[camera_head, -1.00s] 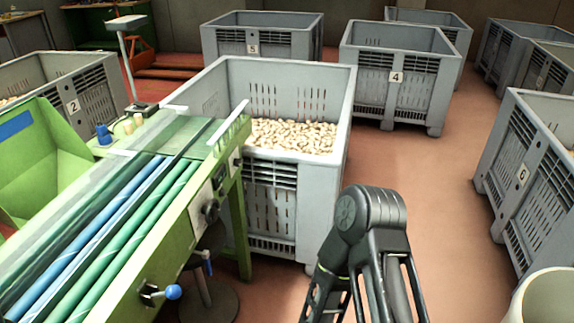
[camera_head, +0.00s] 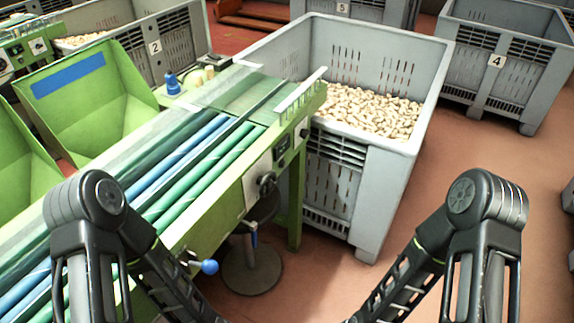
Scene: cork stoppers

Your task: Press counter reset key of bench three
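A green sorting bench (camera_head: 228,212) with blue and green rollers runs from the lower left toward the middle. On its near side are a small dark panel (camera_head: 282,148), a black round knob (camera_head: 266,185) and a blue ball-ended lever (camera_head: 209,267). The dark panel may be the counter; I cannot make out a reset key on it, and no number three is readable. My two dark arms come in at the lower left and lower right, but neither gripper shows.
A large grey crate of corks (camera_head: 368,225) stands at the bench's far end. Crates marked 2 (camera_head: 180,68), 4 (camera_head: 510,80) and 5 (camera_head: 385,10) stand behind. A round stool base (camera_head: 252,272) is under the bench. Reddish floor (camera_head: 480,165) is open at the right.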

